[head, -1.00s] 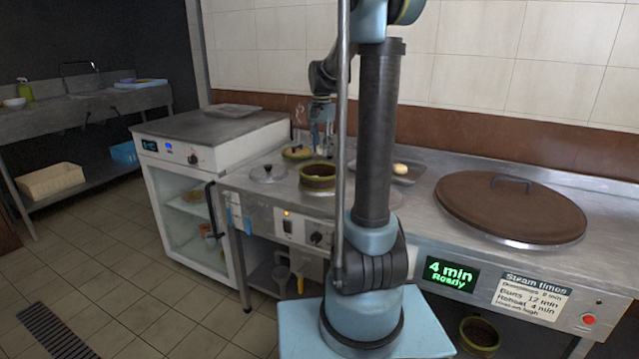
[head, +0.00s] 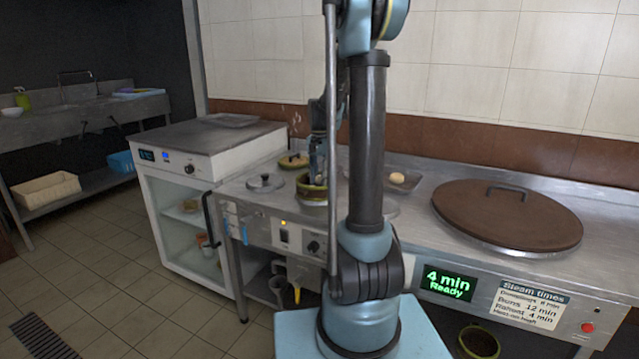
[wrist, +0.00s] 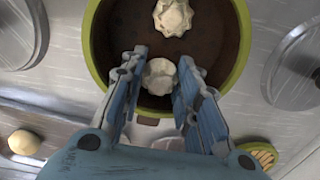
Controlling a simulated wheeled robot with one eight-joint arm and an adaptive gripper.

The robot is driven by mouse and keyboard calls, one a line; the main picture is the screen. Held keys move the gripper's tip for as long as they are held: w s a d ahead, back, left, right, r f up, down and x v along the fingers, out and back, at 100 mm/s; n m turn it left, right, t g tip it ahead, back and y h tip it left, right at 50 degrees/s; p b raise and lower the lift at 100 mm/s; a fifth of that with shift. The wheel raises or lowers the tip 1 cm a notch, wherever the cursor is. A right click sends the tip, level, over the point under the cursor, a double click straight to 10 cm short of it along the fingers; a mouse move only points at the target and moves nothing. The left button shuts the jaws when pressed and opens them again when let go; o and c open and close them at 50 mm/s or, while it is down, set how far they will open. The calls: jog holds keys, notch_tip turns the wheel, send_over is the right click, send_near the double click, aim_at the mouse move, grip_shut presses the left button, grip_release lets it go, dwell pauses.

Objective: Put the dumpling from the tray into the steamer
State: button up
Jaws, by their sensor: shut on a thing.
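The steamer (head: 312,201) is a round pot with a green rim on the counter; its rim also shows in the wrist view (wrist: 244,60). A second pale dumpling (wrist: 172,17) sits on the brown steamer floor, further in. The tray (head: 416,189) lies right of the steamer, partly behind my arm, with a round yellowish bun (head: 397,178) on it.
A large brown lid with a handle (head: 507,214) covers the right counter. A panel (head: 448,283) reads "4 min Ready". A white glass-fronted cabinet (head: 183,216) stands at left.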

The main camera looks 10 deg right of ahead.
aim_at(320, 176)
jog(key=shift+f, duration=0.85)
jog(key=o, duration=0.6)
jog(key=shift+f, duration=0.1)
notch_tip(320, 176, up, 11)
jog(key=shift+r, duration=0.1)
jog(key=s+f+n+t, duration=0.15)
jog(key=s+n, duration=0.25)
jog(key=s, duration=1.5)
jog(key=s+f+n, duration=0.1)
jog(key=s+f, duration=0.3)
jog(key=s, duration=0.1)
jog(key=s+f+n, duration=0.1)
jog(key=s+f, duration=0.3)
jog(key=s, duration=0.1)
jog(key=s+f+n, duration=0.2)
jog(key=s+f, duration=0.2)
jog(key=s, duration=0.2)
jog(key=shift+f+t, duration=0.15)
jog(key=shift+t, duration=0.2)
